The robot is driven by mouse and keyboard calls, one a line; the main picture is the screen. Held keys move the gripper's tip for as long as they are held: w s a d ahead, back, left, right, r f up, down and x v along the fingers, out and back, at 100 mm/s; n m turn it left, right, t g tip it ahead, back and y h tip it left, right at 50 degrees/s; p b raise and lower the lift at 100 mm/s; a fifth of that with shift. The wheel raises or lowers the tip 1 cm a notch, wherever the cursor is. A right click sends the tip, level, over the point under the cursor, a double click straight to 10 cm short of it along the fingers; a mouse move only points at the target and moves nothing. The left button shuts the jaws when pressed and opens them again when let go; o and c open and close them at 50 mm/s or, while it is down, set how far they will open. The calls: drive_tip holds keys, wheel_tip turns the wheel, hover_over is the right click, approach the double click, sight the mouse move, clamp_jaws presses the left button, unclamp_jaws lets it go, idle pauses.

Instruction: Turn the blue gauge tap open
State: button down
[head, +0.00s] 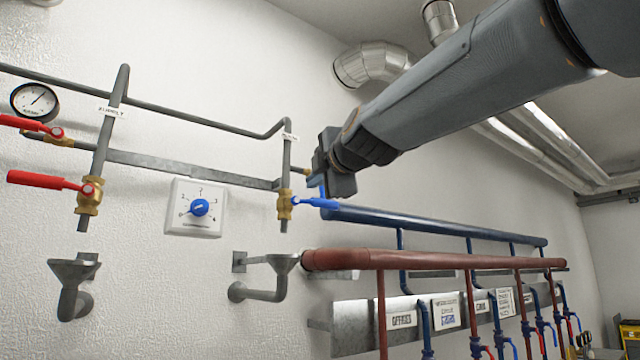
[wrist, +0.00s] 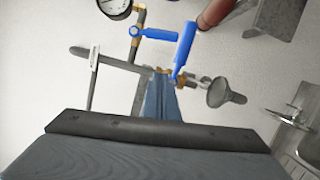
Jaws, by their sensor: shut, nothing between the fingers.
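The blue gauge tap (wrist: 155,33) shows in the wrist view, on a brass body in the thin pipe leading to a round gauge (wrist: 116,7). Its lever lies across that pipe. In the head view my gripper hides most of it and the gauge. A second blue lever (head: 318,203) sits on the brass valve above the right funnel; in the wrist view this lever (wrist: 185,48) is right of the gauge tap. My gripper (wrist: 160,75) is shut and empty, its tips below the gauge tap in the picture. In the head view my gripper (head: 315,183) is just above the second lever; contact cannot be told.
Two red levers (head: 45,182) and another gauge (head: 33,100) are at the left. A white dial box (head: 197,208) is on the wall between the pipes. Blue (head: 440,227) and red (head: 440,259) header pipes run off to the right. A funnel (head: 284,263) is below the right valve.

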sight(320, 189)
drive_tip(key=shift+w+d+r, duration=0.1)
drive_tip(key=shift+w+d, duration=0.1)
drive_tip(key=shift+w, duration=1.1)
drive_tip(key=shift+w+d+r, duration=0.15)
drive_tip(key=shift+w+d, duration=0.1)
drive_tip(key=shift+w, duration=1.05)
drive_tip(key=shift+w+d+r, duration=0.1)
drive_tip(key=shift+w+d, duration=0.1)
drive_tip(key=shift+w, duration=1.1)
drive_tip(key=shift+f+b, duration=0.2)
drive_tip(key=shift+b, duration=0.5)
